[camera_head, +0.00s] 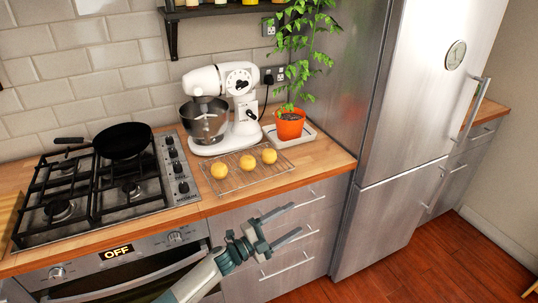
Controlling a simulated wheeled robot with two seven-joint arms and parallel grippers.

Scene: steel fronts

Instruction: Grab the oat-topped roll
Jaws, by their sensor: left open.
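Three small round golden rolls sit on a wire cooling rack (232,185) on the wooden counter: a left roll (218,171), a middle roll (247,163) and a right roll (269,156). They are too small in the picture for me to tell which one has oats on top. My left gripper (297,218) is open and empty. It shows in front of the drawer fronts, below and to the right of the rack in the picture, apart from the rolls. My right gripper is not in view.
A white stand mixer (241,84) stands behind the rack. A potted plant (290,125) on a white tray (305,134) is behind right. A gas hob (129,188) with a black pan (122,141) lies left. A steel fridge (400,120) stands right.

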